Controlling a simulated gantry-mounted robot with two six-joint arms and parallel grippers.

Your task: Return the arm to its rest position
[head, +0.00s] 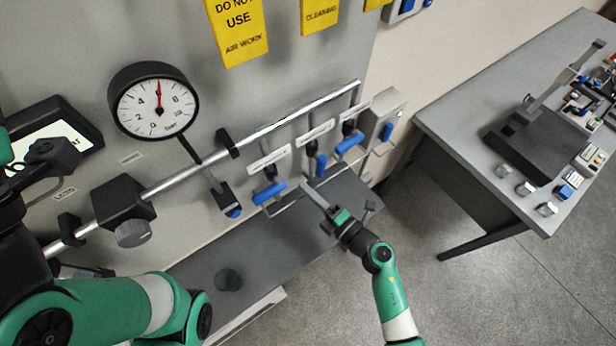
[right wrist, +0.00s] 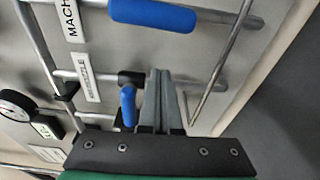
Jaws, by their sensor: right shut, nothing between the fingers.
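My right arm (head: 391,295) reaches up from the bottom of the head view, green with a white band. My right gripper (head: 310,190) is shut and empty, its grey fingers over the dark shelf near the blue valve handles. In the right wrist view the two fingers (right wrist: 158,98) lie together with nothing between them. A blue handle (right wrist: 127,105) shows just left of them, and a larger blue handle (right wrist: 152,14) is above. My left arm (head: 110,310) fills the lower left of the head view; its fingers are not visible.
A metal pipe with blue valve handles (head: 270,193) runs along the grey panel, with a round gauge (head: 156,108) above. A dark shelf (head: 240,249) juts below, carrying a dark knob-like piece (head: 228,280). A grey table (head: 455,110) stands right; the floor between is clear.

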